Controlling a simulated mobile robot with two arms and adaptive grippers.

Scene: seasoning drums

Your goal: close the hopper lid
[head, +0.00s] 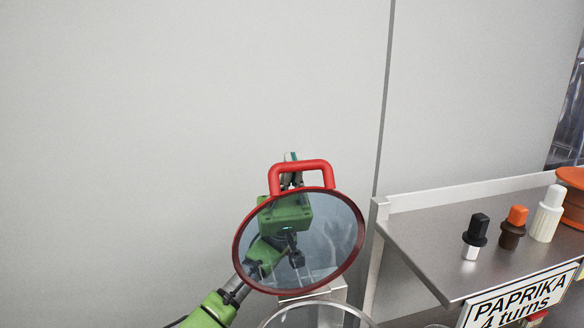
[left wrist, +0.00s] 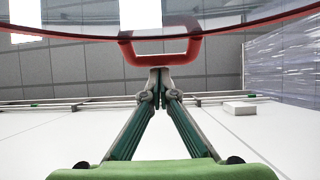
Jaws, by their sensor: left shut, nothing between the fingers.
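The hopper lid (head: 338,228) is a clear round disc with a dark red rim and a red loop handle (head: 302,166). It stands raised and tilted above the hopper (head: 268,318), whose clear round rim shows at the bottom of the head view. My left gripper (head: 290,158) is behind the lid, its green body seen through the disc. Its fingertips show just behind the handle. In the left wrist view, the fingers (left wrist: 160,78) meet, shut and empty, close to the handle (left wrist: 160,58); whether they touch it I cannot tell. My right gripper is not in view.
A steel shelf (head: 425,235) on the right carries a black-and-white shaker (head: 475,236), an orange-and-brown one (head: 514,228), a white one (head: 548,213) and an orange container (head: 574,195). A paprika sign (head: 520,300) hangs at its front. The wall at left is bare.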

